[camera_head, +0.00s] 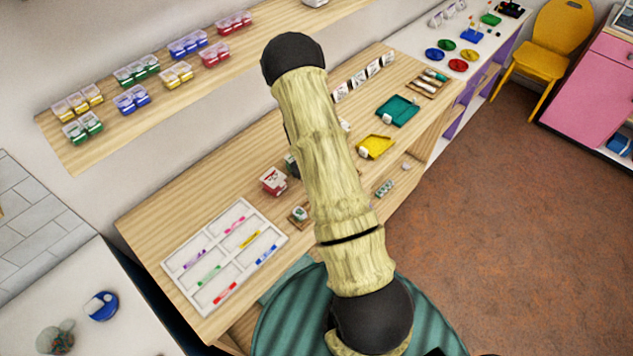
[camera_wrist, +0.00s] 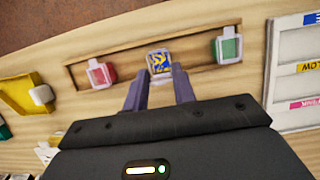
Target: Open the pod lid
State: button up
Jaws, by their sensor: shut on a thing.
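In the wrist view, a small pod with a blue and yellow patterned top (camera_wrist: 159,60) sits in the middle of a long recessed wooden tray (camera_wrist: 200,55). The two purple fingers of my gripper (camera_wrist: 161,80) reach to its near side, one at each side, and are closed on it. The pod looks seated in the tray; whether its lid is lifted cannot be told. In the head view my arm hides the gripper and this pod.
In the wrist view, a red pod (camera_wrist: 99,74) and a green pod (camera_wrist: 227,46) stand at the tray's ends. A yellow tray (camera_wrist: 22,97) lies left. A white compartment board (camera_wrist: 288,45) lies right. In the head view, a teal tray (camera_head: 397,110) lies farther along the counter.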

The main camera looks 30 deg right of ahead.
dwell(0.4)
jog(key=o, duration=1)
jog(key=shift+r, duration=0.1)
jog(key=b+v, duration=0.4)
jog(key=v, duration=1.3)
